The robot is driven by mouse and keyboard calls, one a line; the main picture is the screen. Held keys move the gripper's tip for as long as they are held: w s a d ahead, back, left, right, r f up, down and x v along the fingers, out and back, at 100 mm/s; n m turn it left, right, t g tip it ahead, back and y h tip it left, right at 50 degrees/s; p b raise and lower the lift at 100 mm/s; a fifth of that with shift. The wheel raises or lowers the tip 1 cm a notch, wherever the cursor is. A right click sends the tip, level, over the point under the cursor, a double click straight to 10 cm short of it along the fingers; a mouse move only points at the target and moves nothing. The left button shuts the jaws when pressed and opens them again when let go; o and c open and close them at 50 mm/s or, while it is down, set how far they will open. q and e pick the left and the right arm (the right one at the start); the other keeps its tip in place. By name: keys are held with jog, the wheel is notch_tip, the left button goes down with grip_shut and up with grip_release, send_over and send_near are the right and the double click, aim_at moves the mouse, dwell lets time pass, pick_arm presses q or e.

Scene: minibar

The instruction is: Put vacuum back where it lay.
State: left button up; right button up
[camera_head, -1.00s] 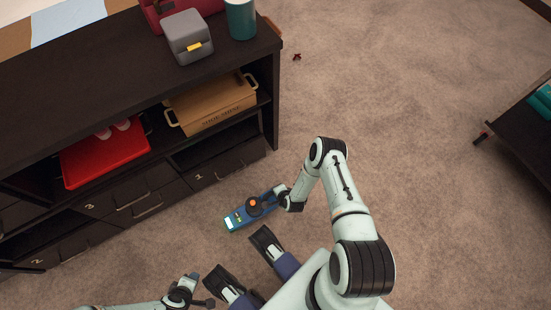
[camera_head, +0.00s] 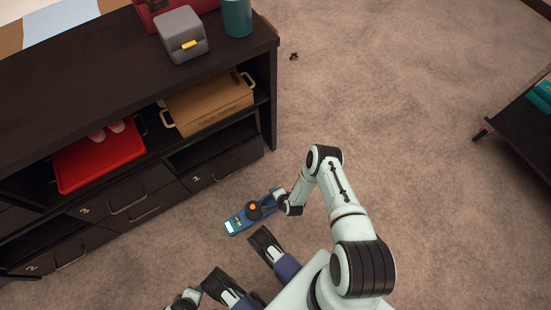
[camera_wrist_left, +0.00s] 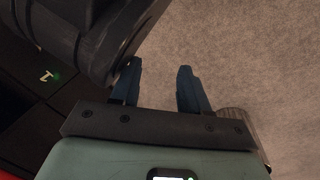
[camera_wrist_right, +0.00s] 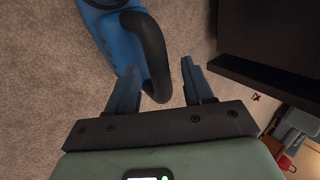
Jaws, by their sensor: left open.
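The vacuum (camera_head: 238,224) is blue with a pale end and a dark round part with an orange centre. It appears to lie on the carpet in front of the cabinet. In the right wrist view its blue body (camera_wrist_right: 116,35) and curved black handle (camera_wrist_right: 154,50) show. My right gripper (camera_wrist_right: 161,63) is open, with the handle between its fingers and a gap at the right finger. My left gripper (camera_wrist_left: 159,64) is open and empty over the carpet, beside a dark part of my body. Only a bit of the left arm shows at the head view's bottom edge.
A dark cabinet (camera_head: 90,75) with numbered drawers stands at left. Its shelves hold a red tray (camera_head: 100,160) and a wooden crate (camera_head: 210,105). A grey box (camera_head: 181,35) and teal cup (camera_head: 237,18) stand on top.

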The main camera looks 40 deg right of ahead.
jog(key=shift+r, duration=0.15)
jog(key=p+v, duration=0.5)
jog(key=v, duration=0.7)
pick_arm(q)
jog(key=d+r, duration=0.3)
jog(key=r, duration=0.4)
jog(key=shift+s+m+h, duration=0.3)
jog(key=shift+s, duration=0.1)
pick_arm(e)
jog(key=s+a+r+n+g+y, duration=0.2)
jog(key=a+r+n, duration=0.4)
jog(key=r+n, duration=0.2)
jog(key=s+a+r+n+g+y, duration=0.2)
jog(key=s+a+r+n+g, duration=0.1)
jog(key=a+r+n, duration=0.3)
notch_tip(320, 180, up, 2)
jog(key=shift+r+n, duration=0.1)
jog(key=shift+n, duration=0.9)
